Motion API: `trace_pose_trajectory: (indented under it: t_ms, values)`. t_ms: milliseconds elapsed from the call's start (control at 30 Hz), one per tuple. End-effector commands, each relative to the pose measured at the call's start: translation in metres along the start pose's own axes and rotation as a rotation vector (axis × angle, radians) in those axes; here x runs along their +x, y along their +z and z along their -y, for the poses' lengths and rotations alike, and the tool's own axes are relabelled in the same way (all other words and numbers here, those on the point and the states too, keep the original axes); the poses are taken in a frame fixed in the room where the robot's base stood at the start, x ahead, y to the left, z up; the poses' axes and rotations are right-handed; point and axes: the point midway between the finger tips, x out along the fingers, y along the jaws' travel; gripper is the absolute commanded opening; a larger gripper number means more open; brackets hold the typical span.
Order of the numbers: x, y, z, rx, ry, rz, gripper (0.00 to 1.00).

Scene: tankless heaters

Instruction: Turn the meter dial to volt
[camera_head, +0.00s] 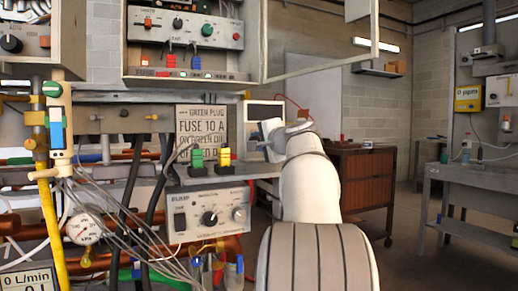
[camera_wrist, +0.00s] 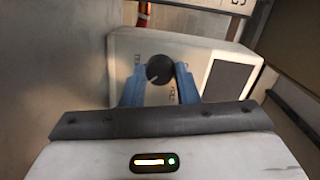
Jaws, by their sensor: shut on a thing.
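The meter (camera_wrist: 205,50) is a pale box with a dark screen (camera_wrist: 228,79) on its right side in the wrist view. Its dial (camera_wrist: 159,68) is a round black knob with a small light mark near its lower edge. Lettering beside the dial is too blurred to read surely. My gripper (camera_wrist: 160,80) has its two blue fingers closed on the dial, one on each side. In the head view the meter (camera_head: 264,107) stands behind my gripper (camera_head: 268,140), and my arm and gripper hide its dial.
A pump control box (camera_head: 208,212) with knobs stands left of my arm. Green and yellow plugs (camera_head: 197,160) sit above it. A fuse sign (camera_head: 202,125) is behind. An open cabinet (camera_head: 185,45) hangs above. A brown cabinet (camera_head: 362,180) and grey bench (camera_head: 475,180) stand right, with open floor between.

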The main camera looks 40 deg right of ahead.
Motion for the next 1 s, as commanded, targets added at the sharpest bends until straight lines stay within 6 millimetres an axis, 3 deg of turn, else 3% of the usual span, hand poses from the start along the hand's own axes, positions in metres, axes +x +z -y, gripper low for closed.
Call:
trace_pose_trajectory:
  t_ms: [500, 1000]
  values:
    - [0.0010, 0.0017, -0.0022, -0.431, 0.038, -0.020, 0.05]
    - [0.0010, 0.0022, -0.0017, -0.591, 0.051, -0.027, 0.05]
